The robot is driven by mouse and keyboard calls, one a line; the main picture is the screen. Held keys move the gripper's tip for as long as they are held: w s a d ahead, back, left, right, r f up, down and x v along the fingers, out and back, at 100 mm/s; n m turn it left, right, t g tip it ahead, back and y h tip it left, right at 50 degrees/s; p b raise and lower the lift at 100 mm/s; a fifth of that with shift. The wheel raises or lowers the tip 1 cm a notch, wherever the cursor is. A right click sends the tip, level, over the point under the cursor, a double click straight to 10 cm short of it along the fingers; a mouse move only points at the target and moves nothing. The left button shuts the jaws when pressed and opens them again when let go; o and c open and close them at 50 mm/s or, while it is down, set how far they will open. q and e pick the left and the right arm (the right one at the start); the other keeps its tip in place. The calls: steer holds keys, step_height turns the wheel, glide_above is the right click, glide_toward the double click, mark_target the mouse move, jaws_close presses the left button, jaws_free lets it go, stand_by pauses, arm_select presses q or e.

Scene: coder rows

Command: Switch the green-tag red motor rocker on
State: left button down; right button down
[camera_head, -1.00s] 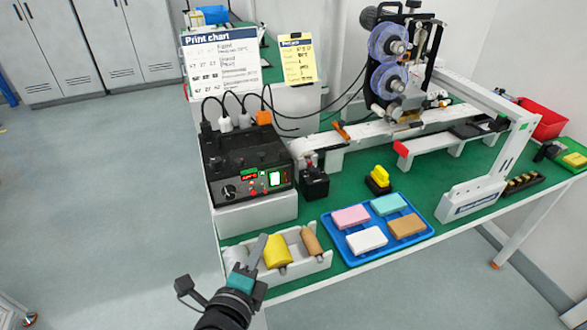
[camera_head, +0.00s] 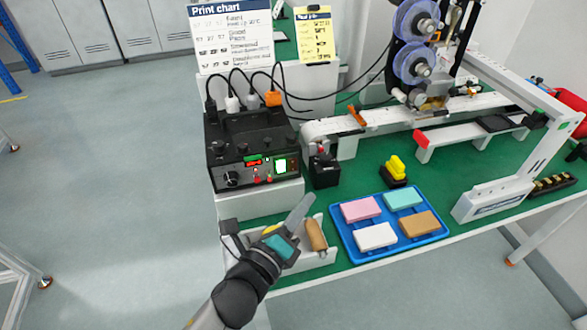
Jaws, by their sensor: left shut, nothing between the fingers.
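The black control box (camera_head: 238,140) stands on a white block at the left of the green table. My left gripper (camera_head: 300,208) is shut and empty, above the white tray of rollers, in front of and below the panel in the picture. My right gripper is out of view.
The white roller tray (camera_head: 328,258) is partly hidden by my left gripper. A blue tray (camera_head: 349,240) with coloured blocks lies to its right. A black box (camera_head: 325,172) stands beside the control box. Cables (camera_head: 236,73) rise behind it. A conveyor machine (camera_head: 410,115) fills the back.

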mark_target(301, 165)
arm_select(q)
steer(key=shift+w+a+f+b, duration=0.2)
steer(key=shift+w+a, duration=0.2)
steer(key=shift+w, duration=0.75)
steer(key=shift+w+a+f+b, duration=0.2)
steer(key=shift+w+a, duration=0.15)
steer(key=shift+w, duration=0.85)
steer(key=shift+w+a+f+b, duration=0.2)
steer(key=shift+w+a, duration=0.2)
steer(key=shift+w, duration=0.75)
steer(key=shift+w, duration=0.1)
steer(key=shift+w+a, duration=0.1)
steer(key=shift+w, duration=0.2)
steer(key=shift+w+a, duration=0.1)
steer(key=shift+w, duration=0.2)
steer(key=shift+s+f, duration=0.1)
steer(key=shift+s+d, duration=0.25)
steer(key=shift+s, duration=0.4)
